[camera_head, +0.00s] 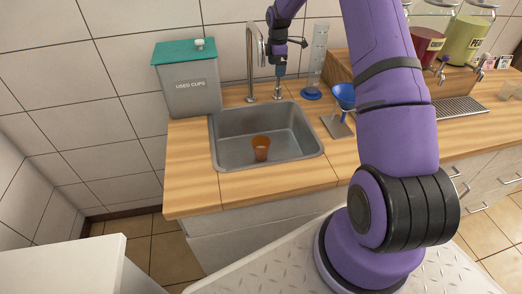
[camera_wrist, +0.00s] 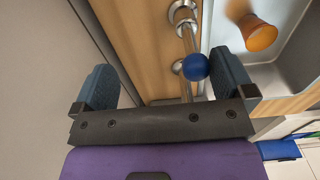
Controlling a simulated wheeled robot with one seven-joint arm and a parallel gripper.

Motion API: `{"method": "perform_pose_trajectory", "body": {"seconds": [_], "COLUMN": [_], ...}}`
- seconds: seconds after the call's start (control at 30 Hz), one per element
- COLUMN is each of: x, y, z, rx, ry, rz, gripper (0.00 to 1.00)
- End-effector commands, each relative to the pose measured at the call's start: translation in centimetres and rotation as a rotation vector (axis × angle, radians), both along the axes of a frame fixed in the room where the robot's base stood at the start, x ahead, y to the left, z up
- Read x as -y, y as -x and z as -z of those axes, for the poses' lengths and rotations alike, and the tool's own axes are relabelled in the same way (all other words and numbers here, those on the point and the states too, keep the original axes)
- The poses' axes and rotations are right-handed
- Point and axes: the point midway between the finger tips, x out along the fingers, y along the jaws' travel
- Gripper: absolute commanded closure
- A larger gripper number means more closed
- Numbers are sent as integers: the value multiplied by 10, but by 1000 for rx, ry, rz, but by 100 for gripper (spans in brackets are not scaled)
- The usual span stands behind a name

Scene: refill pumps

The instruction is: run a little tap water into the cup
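The orange cup (camera_head: 261,148) stands upright in the steel sink (camera_head: 226,150); it also shows in the wrist view (camera_wrist: 260,36). Whether it holds water cannot be seen. The curved metal tap spout (camera_head: 250,62) rises behind the sink. My gripper (camera_head: 280,71) points down behind the sink, just right of the spout, above a short metal post (camera_head: 278,92). In the wrist view my gripper (camera_wrist: 166,64) has its fingers wide apart. A blue ball knob (camera_wrist: 195,67) on a metal stem lies between them, closer to the right finger. I cannot tell if they touch.
A grey used-cups bin (camera_head: 190,92) stands left of the sink. A blue funnel (camera_head: 344,94) on a stand and a clear upright gauge (camera_head: 318,52) stand to the right. Red (camera_head: 428,42) and green (camera_head: 464,42) dispensers and a drip tray (camera_head: 462,107) are farther right.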

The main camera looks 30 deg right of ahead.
Motion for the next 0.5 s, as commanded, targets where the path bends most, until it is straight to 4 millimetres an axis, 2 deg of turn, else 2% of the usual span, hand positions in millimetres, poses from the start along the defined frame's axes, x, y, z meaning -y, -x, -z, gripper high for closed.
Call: {"method": "perform_pose_trajectory", "body": {"seconds": [0.33,0.5], "x": [-1,-1], "y": [2,2], "z": [-1,-8], "rx": [-5,-4], "ry": [-1,-1], "rz": [0,0], "gripper": [0,0]}}
